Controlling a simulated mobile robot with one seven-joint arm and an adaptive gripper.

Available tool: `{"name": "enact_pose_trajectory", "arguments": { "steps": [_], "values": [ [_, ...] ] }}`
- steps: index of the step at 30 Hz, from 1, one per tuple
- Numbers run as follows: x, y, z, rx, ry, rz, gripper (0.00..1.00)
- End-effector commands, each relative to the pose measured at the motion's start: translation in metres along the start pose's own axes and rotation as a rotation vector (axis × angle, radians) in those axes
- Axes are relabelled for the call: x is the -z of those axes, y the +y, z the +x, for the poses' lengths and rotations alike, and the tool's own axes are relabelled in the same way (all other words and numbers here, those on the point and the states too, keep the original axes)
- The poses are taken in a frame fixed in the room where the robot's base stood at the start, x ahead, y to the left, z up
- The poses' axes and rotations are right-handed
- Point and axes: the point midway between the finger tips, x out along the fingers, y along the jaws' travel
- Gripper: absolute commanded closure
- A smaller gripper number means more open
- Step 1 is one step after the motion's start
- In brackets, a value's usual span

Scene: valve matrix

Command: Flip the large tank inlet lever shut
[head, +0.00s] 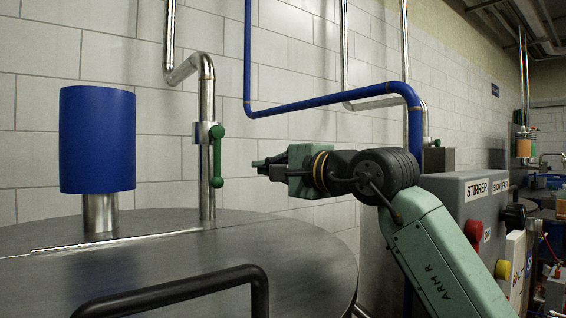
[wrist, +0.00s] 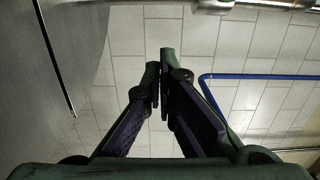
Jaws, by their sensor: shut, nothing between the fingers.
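The green lever (head: 217,156) hangs down along the steel inlet pipe (head: 206,110) in the head view, its handle pointing at the tank top. The pipe drops into the lid of the large tank (head: 250,245). My gripper (head: 256,164) is to the right of the lever at about the height of its lower half, apart from it in the picture. In the wrist view my gripper (wrist: 160,60) has its fingertips together with nothing between them. The lever cannot be made out in the wrist view.
A blue cylinder (head: 97,140) stands on the tank lid at left. A black handle rail (head: 180,290) is at the front. A blue pipe (head: 330,98) runs above my arm. The stirrer control box (head: 475,200) is at right.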

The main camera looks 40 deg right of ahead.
Motion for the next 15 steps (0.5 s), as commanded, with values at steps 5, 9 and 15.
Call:
{"name": "enact_pose_trajectory", "arguments": {
  "steps": [5, 9, 15],
  "values": [
    [-0.007, -0.002, 0.03, -0.001, 0.0, -0.005, 1.0],
    [-0.027, -0.001, 0.034, -0.001, 0.0, -0.004, 1.0],
    [-0.038, 0.0, 0.037, 0.0, 0.001, -0.001, 1.0]
  ]
}}
